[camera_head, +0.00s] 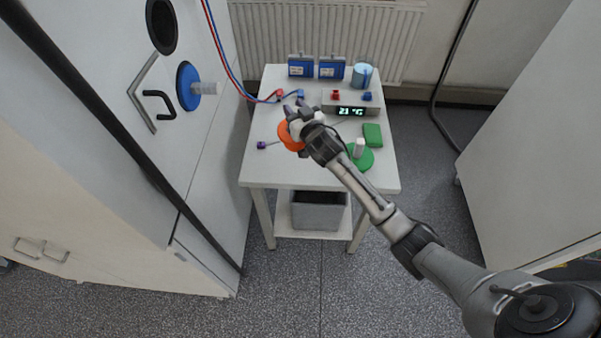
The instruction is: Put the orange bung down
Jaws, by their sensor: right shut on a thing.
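The orange bung (286,136) is at the middle left of the white table (317,178), partly hidden by my right gripper. My right gripper (297,117) is over it and shut on it, its arm reaching in from the lower right. I cannot tell whether the bung touches the table top. A green bung (366,158) with a pale handle sits on the table to the right of my right wrist. A blue bung (188,86) with a pale handle is in the front of the tall white cabinet at the left. My left gripper does not show.
A grey device with a lit display (351,111), two blue boxes (301,66), a light blue cup (362,76) and a green block (372,135) stand on the table. A small purple item (262,145) lies at its left edge. The table's front strip is clear. A grey bin (318,210) is below.

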